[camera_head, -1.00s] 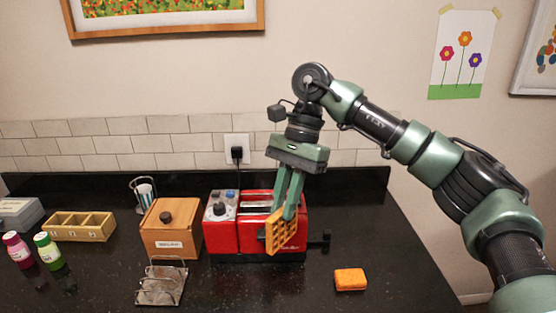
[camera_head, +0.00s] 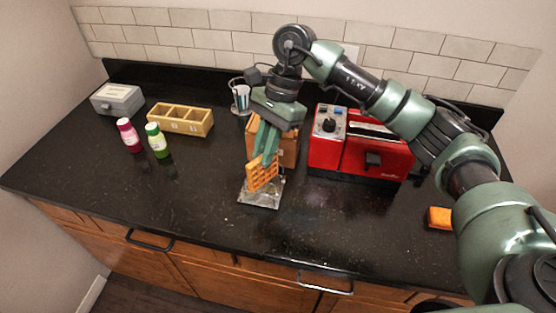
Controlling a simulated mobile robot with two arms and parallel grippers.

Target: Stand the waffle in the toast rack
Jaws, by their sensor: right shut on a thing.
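My right gripper (camera_head: 264,160) is shut on an orange-brown waffle (camera_head: 263,176), which hangs upright from its fingers. The silver toast rack (camera_head: 262,199) stands on the black counter directly below and behind the waffle in the picture. The waffle and gripper hide much of the rack's wires. I cannot tell whether the waffle is between the wires or just above them. My left gripper is not in view.
A red toaster (camera_head: 372,158) stands right of the rack, and a wooden box (camera_head: 288,150) is close behind it. An orange block (camera_head: 439,217) lies at the right. Two bottles (camera_head: 130,136) and a divided wooden tray (camera_head: 181,131) stand left. The front-left counter is clear.

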